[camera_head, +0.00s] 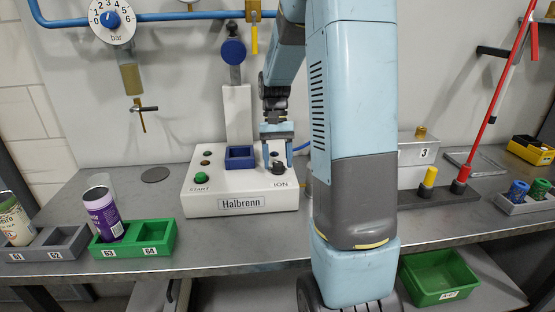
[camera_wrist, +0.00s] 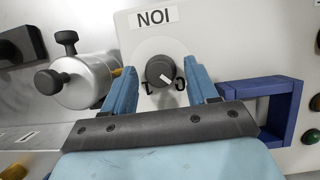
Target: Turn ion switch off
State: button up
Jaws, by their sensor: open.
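The ION switch is a dark round knob (camera_wrist: 160,70) on a white plate, below an upside-down ION label (camera_wrist: 155,17) in the wrist view. Its white mark points to the lower right, towards a partly hidden character that looks like a 0; a 1 shows at lower left. The knob also shows in the head view (camera_head: 278,167), at the right of the white Halbrenn box (camera_head: 240,185). My gripper (camera_wrist: 164,85) is open, its blue fingers apart on either side of the knob, with nothing held. Whether a finger touches the knob is unclear.
A blue square holder (camera_head: 240,157) stands on the box just left of my gripper. A green START button (camera_head: 201,178) is further left. In the wrist view a metal cylinder with black knobs (camera_wrist: 85,80) lies close beside the left finger.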

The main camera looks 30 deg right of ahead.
aim_at(278, 163)
jog(key=r, duration=0.3)
jog(key=shift+s+r, duration=0.25)
jog(key=shift+r, duration=0.1)
jog(key=s+a+r, duration=0.2)
jog(key=s+r, duration=0.7)
jog(key=s, duration=0.4)
jog(key=shift+s+a, duration=0.15)
jog(key=shift+r, duration=0.1)
jog(key=s+a+r+n+t+h, duration=0.1)
jog(key=s+a+n+t, duration=0.3)
jog(key=a+t, duration=0.3)
jog(key=shift+s+a+r+t+h, duration=0.35)
jog(key=shift+s+t, duration=0.3)
jog(key=shift+t, duration=0.85)
